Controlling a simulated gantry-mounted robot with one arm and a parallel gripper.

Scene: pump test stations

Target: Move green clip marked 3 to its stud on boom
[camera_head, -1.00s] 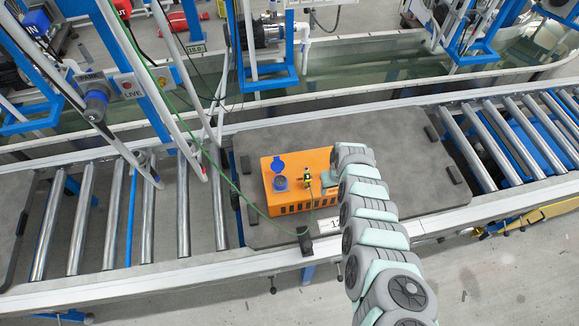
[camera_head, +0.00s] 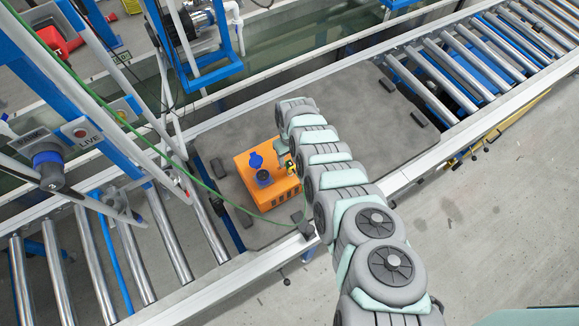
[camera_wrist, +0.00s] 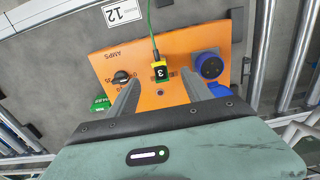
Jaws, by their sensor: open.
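The green clip marked 3 (camera_wrist: 161,72) shows a black face with a "3", yellow edges and some green, on top of the orange box (camera_wrist: 145,50). A green cable runs from it. In the head view it is a small yellow-and-dark piece (camera_head: 290,167). My gripper (camera_wrist: 161,82) is open, its two fingers on either side of the clip with gaps; contact is not visible. In the head view my arm hides most of the gripper.
The orange box has a blue-capped socket (camera_wrist: 208,66) and a black knob (camera_wrist: 122,78) beside the clip. It sits on a dark pallet (camera_head: 355,105) on the roller conveyor (camera_head: 130,250). White slanted poles stand left. The green cable (camera_head: 150,150) crosses toward the upper left.

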